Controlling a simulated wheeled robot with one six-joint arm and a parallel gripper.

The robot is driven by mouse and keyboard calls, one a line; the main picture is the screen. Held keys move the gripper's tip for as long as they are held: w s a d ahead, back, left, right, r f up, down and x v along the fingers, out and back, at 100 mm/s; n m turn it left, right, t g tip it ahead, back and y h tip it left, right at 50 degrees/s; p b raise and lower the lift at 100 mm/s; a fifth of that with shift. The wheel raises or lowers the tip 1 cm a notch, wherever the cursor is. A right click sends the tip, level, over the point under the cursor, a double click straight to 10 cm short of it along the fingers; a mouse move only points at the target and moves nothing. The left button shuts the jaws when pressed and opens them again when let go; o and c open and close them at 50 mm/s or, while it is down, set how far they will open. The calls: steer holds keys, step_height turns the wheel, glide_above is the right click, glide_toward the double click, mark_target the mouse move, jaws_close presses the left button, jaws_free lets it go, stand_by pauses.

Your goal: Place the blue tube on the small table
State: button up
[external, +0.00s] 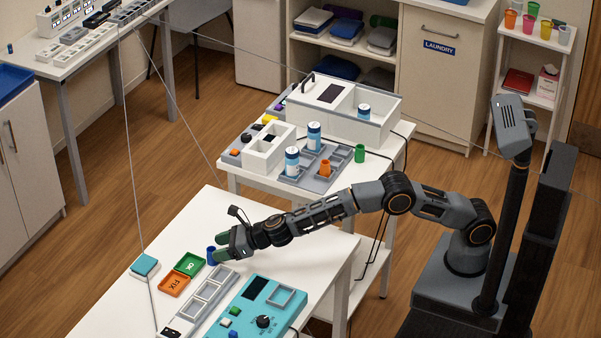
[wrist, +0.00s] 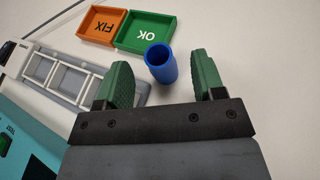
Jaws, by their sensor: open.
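The blue tube (external: 211,256) stands upright on the front white table (external: 215,208). In the wrist view the blue tube (wrist: 160,64) shows its open top, and it lies between the lines of my two green fingers, near their tips. My gripper (external: 222,248) is open beside the tube, with a gap on each side of it in the wrist view (wrist: 160,72). A second white table (external: 232,176) stands behind the front one; which of them is the small table I cannot tell.
A green OK tray (external: 189,264) and an orange FIX tray (external: 174,284) lie close to the tube. A grey rack (external: 200,305) and a teal panel (external: 262,310) lie in front.

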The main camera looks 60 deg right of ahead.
mark_target(211, 249)
steer(key=w+p, duration=0.1)
steer(key=w+a+p, duration=0.1)
steer(key=shift+f+p, duration=0.15)
steer(key=shift+p, duration=0.2)
steer(key=shift+w+a+f+p, duration=0.2)
steer(key=shift+w+f+p, duration=0.15)
steer(key=shift+p, duration=0.05)
steer(key=c, duration=1.1)
steer(key=shift+o, duration=0.2)
steer(key=shift+r, duration=0.1)
